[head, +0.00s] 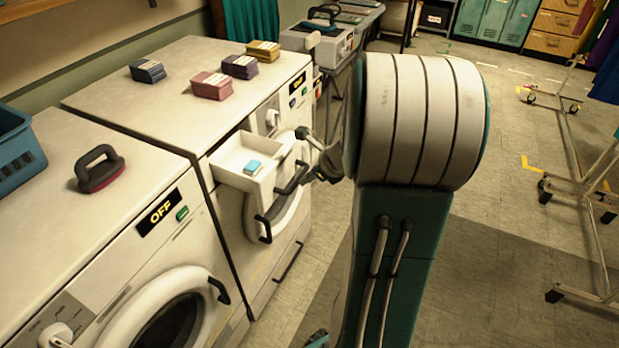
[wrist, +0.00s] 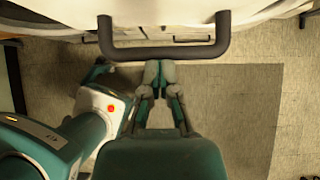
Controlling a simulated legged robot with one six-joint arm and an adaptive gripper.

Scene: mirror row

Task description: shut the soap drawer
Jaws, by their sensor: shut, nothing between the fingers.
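The soap drawer (head: 232,165) stands pulled out of the front of the second white washing machine (head: 262,95). A small light-blue packet (head: 253,167) lies inside it. The dark bar handle (head: 292,178) is on the drawer's front. My gripper (head: 306,134) is by the drawer's front, partly hidden behind my arm. In the wrist view, my gripper (wrist: 159,66) is shut with nothing in it. Its fingertips are close to the middle of a dark bar handle (wrist: 165,52), which looks like the drawer's. I cannot tell whether they touch.
Several stacked packets (head: 212,86) lie on the machine top. A nearer washing machine (head: 110,235) carries a dark brush-like object (head: 98,170) and a blue basket (head: 18,150). Wheeled racks (head: 585,190) stand at the right. The floor between (head: 490,200) is open.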

